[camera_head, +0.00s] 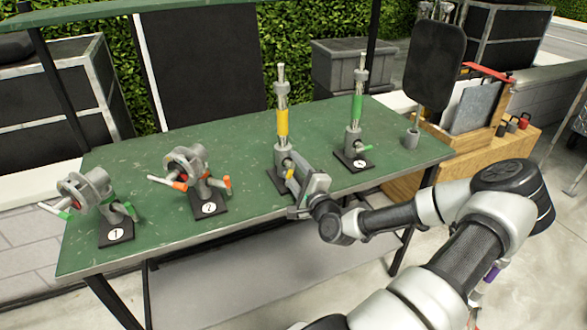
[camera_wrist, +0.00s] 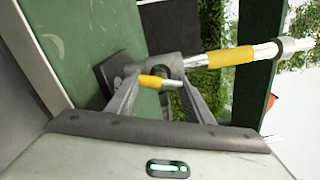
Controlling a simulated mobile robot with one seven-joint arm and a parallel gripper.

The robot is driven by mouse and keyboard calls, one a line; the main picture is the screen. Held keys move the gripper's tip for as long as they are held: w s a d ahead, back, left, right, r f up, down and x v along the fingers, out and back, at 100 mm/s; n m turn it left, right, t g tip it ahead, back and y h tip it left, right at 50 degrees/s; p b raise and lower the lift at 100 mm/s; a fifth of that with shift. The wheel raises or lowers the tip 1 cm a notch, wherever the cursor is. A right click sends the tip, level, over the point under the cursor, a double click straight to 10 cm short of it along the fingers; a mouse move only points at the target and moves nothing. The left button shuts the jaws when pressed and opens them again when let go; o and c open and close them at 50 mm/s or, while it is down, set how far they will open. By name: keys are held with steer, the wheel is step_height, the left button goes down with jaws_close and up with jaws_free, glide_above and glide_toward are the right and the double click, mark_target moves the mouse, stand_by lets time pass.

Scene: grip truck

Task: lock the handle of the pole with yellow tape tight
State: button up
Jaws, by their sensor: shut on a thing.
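The pole with yellow tape (camera_head: 282,122) stands upright on a dark base on the green table; it also shows on its side in the wrist view (camera_wrist: 232,57). Its handle, also with yellow tape (camera_wrist: 152,81), sticks out from the grey clamp (camera_wrist: 165,63) at the pole's foot. My gripper (camera_head: 294,174) is at this clamp, reaching in from the front right. In the wrist view my gripper's two fingers (camera_wrist: 160,84) stand on either side of the handle, and the gripper is shut on it. The fingers partly hide the clamp and base.
A pole with green tape (camera_head: 357,108) stands to the right on its own base. Two clamp heads with orange (camera_head: 186,160) and green (camera_head: 88,190) handles stand to the left. The green table (camera_head: 240,190) has bare room between them.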

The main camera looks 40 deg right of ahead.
steer(key=m, duration=0.3)
steer(key=m+b, duration=0.1)
steer(key=m, duration=0.2)
steer(key=shift+f+m, duration=0.2)
steer(key=shift+m, duration=0.1)
steer(key=m, duration=0.1)
steer(key=m+b, duration=0.1)
steer(key=m, duration=0.3)
steer(key=shift+a+b, duration=0.25)
steer(key=shift+b, duration=0.15)
steer(key=shift+m, duration=0.3)
steer(key=o, duration=1.1)
steer(key=shift+c, duration=0.2)
steer(key=p+v, duration=0.2)
steer(key=v, duration=1.5)
steer(key=shift+s, duration=0.2)
